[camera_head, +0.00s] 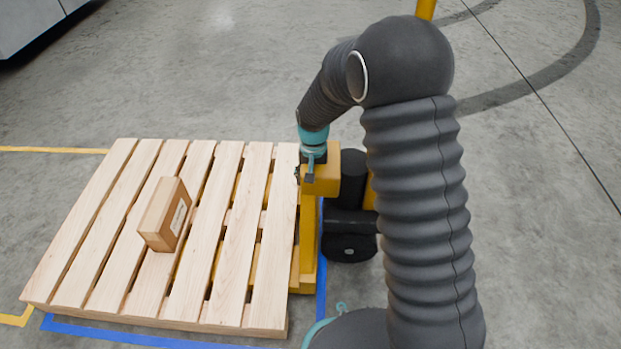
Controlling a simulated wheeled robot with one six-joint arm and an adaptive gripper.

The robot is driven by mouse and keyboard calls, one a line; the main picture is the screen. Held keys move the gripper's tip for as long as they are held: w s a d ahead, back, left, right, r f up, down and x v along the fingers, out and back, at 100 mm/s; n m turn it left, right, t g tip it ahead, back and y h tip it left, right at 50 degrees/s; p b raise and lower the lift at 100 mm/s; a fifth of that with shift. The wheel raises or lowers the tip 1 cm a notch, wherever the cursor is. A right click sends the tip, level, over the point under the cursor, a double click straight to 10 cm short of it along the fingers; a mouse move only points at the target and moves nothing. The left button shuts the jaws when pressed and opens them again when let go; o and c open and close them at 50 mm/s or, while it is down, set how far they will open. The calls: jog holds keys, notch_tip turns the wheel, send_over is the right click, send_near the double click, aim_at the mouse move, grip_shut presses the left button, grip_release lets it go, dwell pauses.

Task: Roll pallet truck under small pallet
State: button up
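The small wooden pallet (232,250) lies on the floor at left centre. The yellow pallet truck (322,180) stands against its right side. Yellow shows through gaps between the slats, so truck parts lie beneath the pallet; how far they reach is hidden. The truck's black wheel or motor parts (350,247) are right of its yellow body, partly behind my arm. My gripper (309,180) points down at the truck's upper yellow part, beside the pallet's right edge. Its fingers are small and dark, and whether they hold the truck is unclear.
A small cardboard box (160,214) with a white label stands on the pallet. Blue tape (150,338) and yellow tape (50,150) mark the floor. A grey object (28,22) is at the top left corner. The floor behind the pallet is clear.

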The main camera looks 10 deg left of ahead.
notch_tip(320, 180, up, 12)
jog(key=shift+f, duration=0.1)
dwell(0.4)
dwell(0.3)
